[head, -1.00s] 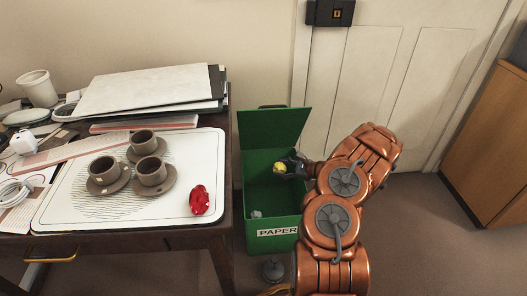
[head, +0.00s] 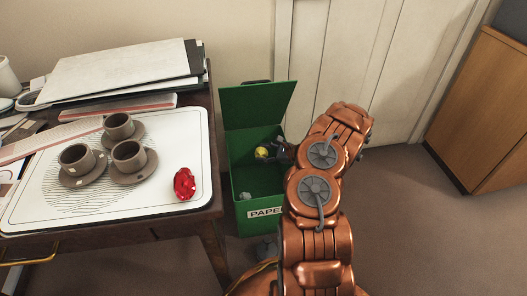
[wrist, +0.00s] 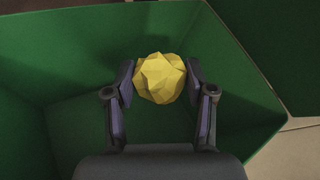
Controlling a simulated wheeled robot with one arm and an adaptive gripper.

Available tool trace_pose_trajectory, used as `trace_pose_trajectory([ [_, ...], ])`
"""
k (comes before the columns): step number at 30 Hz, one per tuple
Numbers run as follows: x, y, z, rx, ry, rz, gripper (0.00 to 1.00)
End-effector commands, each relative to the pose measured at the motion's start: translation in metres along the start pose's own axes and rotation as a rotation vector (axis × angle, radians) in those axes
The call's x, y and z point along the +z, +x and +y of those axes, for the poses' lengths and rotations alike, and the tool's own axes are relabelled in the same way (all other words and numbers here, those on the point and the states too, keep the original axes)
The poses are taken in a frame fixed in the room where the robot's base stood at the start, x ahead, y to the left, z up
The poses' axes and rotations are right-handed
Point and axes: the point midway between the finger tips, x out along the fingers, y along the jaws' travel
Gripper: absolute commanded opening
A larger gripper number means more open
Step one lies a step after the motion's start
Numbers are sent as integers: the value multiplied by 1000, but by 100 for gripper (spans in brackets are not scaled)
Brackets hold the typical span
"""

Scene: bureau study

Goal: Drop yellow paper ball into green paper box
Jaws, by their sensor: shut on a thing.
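The yellow paper ball (wrist: 160,78) is held between the two fingers of my gripper (wrist: 160,85) in the wrist view. In the head view the ball (head: 261,153) shows small at the tip of my gripper (head: 270,152). The green paper box (head: 236,215) stands on the floor right of the table, lid up, with a partly covered PAPER label on its front. The ball is over the box's opening, and green walls (wrist: 60,75) surround it in the wrist view. How far it is below or above the rim is hard to tell.
The table (head: 205,225) at the left bears a white tray (head: 120,203) with brown cups (head: 119,126) on saucers and a red faceted object (head: 184,184). A white door (head: 345,60) is behind; a wooden cabinet (head: 480,110) is at the right.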

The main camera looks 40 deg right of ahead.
Motion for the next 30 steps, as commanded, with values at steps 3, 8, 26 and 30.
trace_pose_trajectory([
  [3,-1,0,0,-1,0,0,44],
  [8,-1,0,0,-1,0,0,44],
  [26,-1,-1,0,-2,0,0,84],
  [30,-1,-10,-1,-3,0,0,84],
])
